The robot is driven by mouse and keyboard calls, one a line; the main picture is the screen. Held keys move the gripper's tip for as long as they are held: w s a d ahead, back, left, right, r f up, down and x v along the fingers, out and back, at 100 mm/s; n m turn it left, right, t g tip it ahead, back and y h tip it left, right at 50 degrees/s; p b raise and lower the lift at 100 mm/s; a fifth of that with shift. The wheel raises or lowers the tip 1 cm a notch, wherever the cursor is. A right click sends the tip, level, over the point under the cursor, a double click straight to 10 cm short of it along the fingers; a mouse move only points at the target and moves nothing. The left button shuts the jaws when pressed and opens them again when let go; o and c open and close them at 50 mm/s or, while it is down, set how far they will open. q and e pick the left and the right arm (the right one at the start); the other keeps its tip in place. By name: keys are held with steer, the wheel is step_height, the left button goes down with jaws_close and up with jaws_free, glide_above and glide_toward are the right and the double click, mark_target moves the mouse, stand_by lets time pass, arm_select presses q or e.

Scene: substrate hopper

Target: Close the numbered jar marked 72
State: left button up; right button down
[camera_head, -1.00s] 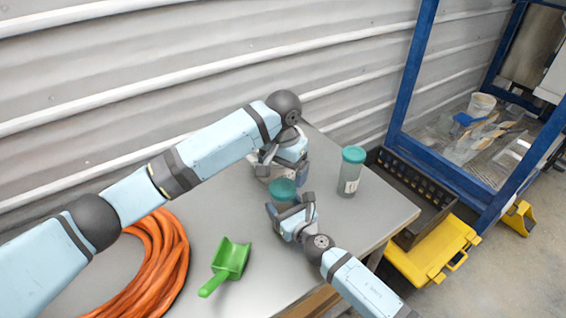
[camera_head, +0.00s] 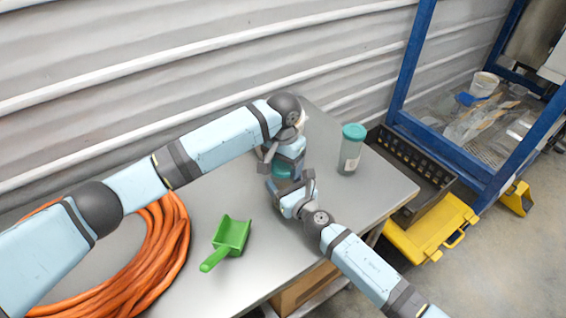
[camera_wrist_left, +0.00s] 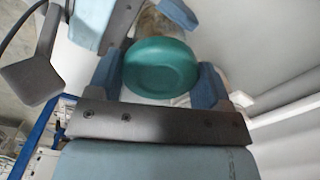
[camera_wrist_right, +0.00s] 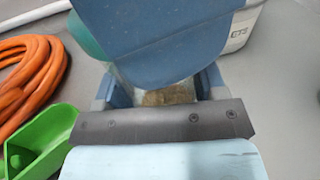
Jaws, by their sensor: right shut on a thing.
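A clear jar with a teal lid (camera_head: 282,171) stands near the middle of the table. My right gripper (camera_wrist_right: 160,95) is shut on its body, which shows brownish between the fingers. My left gripper (camera_wrist_left: 160,80) is over the jar from above, its blue fingers on either side of the lid (camera_wrist_left: 160,66). Whether they press on the lid I cannot tell. The lid sits over the jar mouth; its seating is hidden. A second clear jar with a teal lid (camera_head: 351,152) and a white label stands upright to the right. I cannot read 72 on either jar.
A green scoop (camera_head: 231,238) and a coiled orange hose (camera_head: 160,250) lie on the left of the grey table (camera_head: 390,200). A marked white container (camera_wrist_right: 243,28) shows in the right wrist view. A black crate and a yellow case (camera_head: 432,228) are beyond the table's right edge.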

arm_select(q)
steer(key=o, duration=1.1)
steer(key=shift+c, duration=0.2)
steer(key=shift+r, duration=0.1)
step_height(320, 180, up, 12)
arm_select(e)
steer(key=shift+c, duration=0.5)
jaws_free()
